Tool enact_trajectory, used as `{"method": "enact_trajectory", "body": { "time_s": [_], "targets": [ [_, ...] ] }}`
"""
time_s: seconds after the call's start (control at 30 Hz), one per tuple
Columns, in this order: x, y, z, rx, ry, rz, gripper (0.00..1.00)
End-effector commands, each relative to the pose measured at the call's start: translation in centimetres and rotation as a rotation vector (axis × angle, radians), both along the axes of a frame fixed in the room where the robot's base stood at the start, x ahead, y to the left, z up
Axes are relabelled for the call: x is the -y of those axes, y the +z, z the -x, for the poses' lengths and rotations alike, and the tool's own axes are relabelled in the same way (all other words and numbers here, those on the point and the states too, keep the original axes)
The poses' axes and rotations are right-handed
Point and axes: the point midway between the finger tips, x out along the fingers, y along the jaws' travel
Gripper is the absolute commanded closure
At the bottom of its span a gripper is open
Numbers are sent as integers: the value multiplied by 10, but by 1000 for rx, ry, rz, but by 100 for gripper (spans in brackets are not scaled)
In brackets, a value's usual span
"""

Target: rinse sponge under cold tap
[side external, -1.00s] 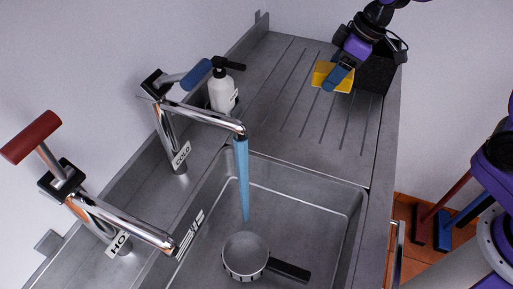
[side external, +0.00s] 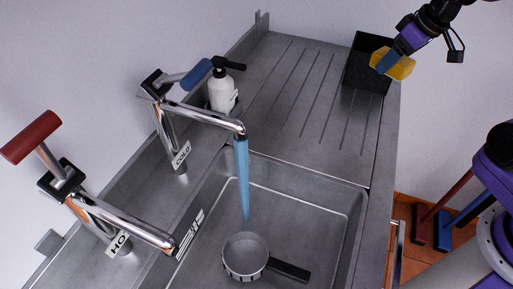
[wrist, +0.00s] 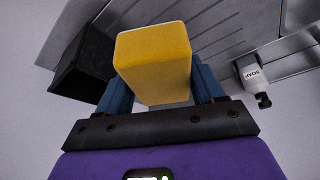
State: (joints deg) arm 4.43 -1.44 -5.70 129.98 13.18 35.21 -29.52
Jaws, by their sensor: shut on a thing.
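A yellow sponge (side external: 401,66) is held in my gripper (side external: 388,64), raised in front of the black box at the right end of the drainboard. In the wrist view the sponge (wrist: 153,62) sits between the two blue fingers of my gripper (wrist: 162,92). The cold tap (side external: 205,117), with a blue handle and a label reading COLD, is running. Its blue water stream (side external: 242,180) falls into the sink (side external: 318,205), well to the left of my gripper.
A small pan (side external: 246,254) with a black handle lies in the sink. The red-handled hot tap (side external: 120,222) shows no stream. A white soap bottle (side external: 221,92) stands behind the cold tap. The black box (side external: 363,75) stands on the grooved drainboard (side external: 290,90), otherwise clear.

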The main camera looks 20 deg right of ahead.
Motion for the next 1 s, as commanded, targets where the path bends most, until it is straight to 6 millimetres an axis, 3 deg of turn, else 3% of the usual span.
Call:
{"method": "enact_trajectory", "body": {
  "time_s": [1.0],
  "targets": [
    [48, 0, 43, 1, -1, -1, 61]
  ]
}}
